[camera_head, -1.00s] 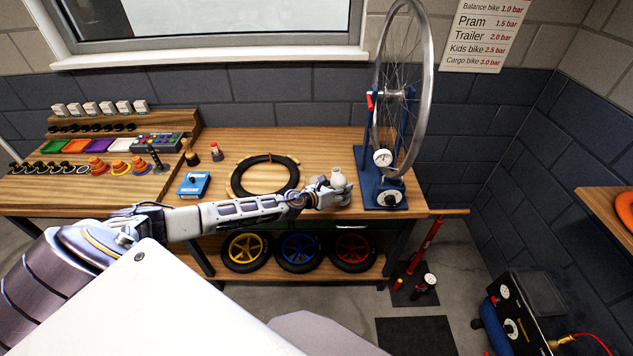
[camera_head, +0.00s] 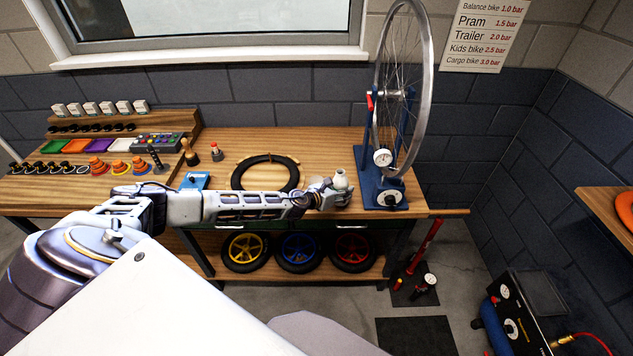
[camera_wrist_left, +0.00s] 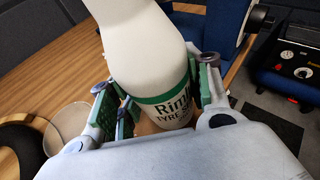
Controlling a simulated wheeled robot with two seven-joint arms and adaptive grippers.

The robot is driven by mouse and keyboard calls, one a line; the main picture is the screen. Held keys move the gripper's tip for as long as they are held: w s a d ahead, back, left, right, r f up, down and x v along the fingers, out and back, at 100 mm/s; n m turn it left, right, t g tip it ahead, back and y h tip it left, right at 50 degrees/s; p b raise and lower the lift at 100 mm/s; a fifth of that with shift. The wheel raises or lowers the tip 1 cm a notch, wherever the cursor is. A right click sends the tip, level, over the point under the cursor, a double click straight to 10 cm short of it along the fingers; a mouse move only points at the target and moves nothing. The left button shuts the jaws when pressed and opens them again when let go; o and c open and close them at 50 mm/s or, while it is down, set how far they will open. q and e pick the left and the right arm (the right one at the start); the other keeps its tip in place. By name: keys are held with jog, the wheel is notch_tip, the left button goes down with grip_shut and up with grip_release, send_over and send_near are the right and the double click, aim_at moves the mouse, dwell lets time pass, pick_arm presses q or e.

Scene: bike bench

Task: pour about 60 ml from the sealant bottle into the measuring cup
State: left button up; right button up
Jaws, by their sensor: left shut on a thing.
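The sealant bottle (camera_head: 341,179) is white and stands about upright near the front right of the bench. Its green band and dark lettering show in the left wrist view (camera_wrist_left: 150,52). My left gripper (camera_head: 338,197) is shut on the bottle's body, with green-padded fingers on both sides in the left wrist view (camera_wrist_left: 160,92). I cannot tell whether the bottle's base touches the bench. A clear round vessel, seemingly the measuring cup (camera_wrist_left: 68,119), is left of the fingers in the left wrist view. My right gripper is not in view.
A blue truing stand (camera_head: 383,196) with a wheel rises just right of the bottle. A black tyre (camera_head: 292,176) lies to the left, partly behind my arm. A blue box (camera_head: 195,181) sits further left. Bare bench top shows behind the tyre.

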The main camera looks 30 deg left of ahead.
pick_arm(q)
jog(key=shift+f+m+y, duration=0.1)
jog(key=shift+m+y, duration=0.2)
dwell(0.7)
